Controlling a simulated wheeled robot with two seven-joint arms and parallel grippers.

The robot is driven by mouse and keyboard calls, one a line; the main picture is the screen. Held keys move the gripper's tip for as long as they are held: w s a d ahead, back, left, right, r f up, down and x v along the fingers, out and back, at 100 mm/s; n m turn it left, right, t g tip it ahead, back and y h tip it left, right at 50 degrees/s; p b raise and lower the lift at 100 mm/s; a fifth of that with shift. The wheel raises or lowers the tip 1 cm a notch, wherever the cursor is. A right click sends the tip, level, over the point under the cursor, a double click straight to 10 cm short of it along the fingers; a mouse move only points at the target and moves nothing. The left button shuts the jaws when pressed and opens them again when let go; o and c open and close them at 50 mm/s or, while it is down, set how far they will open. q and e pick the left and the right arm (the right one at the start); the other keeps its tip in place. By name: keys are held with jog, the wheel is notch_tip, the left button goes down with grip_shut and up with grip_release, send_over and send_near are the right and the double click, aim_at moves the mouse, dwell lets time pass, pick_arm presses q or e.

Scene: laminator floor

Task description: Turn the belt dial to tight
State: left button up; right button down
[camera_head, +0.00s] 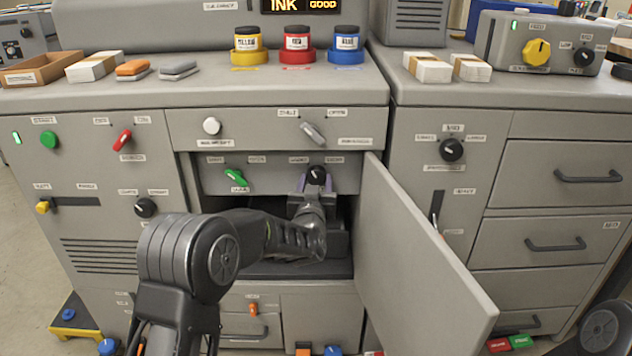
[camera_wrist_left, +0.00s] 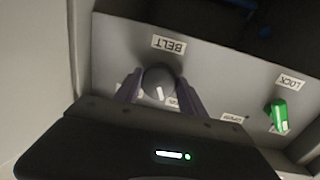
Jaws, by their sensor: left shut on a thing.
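The belt dial (camera_head: 316,172) is a dark round knob on the inner panel of the open compartment, at its right side. In the left wrist view the same dial (camera_wrist_left: 159,82) sits under an upside-down BELT label (camera_wrist_left: 169,45), with a white pointer mark on it. My left gripper (camera_head: 315,183) reaches into the compartment, and its purple fingers are shut on the dial, one on each side. The fingers also show in the left wrist view (camera_wrist_left: 158,88). The small setting labels near the dial are partly hidden by the fingers. My right gripper is not in view.
The open door (camera_head: 415,260) hangs to the right of my left arm. A green lock knob (camera_head: 235,177) is left of the dial on the same panel. A drawer front with a grey lever (camera_head: 313,133) is just above.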

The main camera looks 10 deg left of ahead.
pick_arm(q)
jog(key=m+p, duration=0.1)
jog(key=m, duration=0.2)
jog(key=shift+r, duration=0.2)
jog(key=m+p, duration=0.2)
jog(key=m, duration=0.1)
jog(key=shift+m+g, duration=0.4)
jog(key=m+p, duration=0.2)
jog(key=m, duration=0.1)
jog(key=shift+r+y, duration=0.15)
jog(key=shift+y, duration=0.25)
jog(key=shift+m+p, duration=0.9)
jog(key=shift+m, duration=0.6)
jog(key=o, duration=1.4)
jog(key=shift+c, duration=0.2)
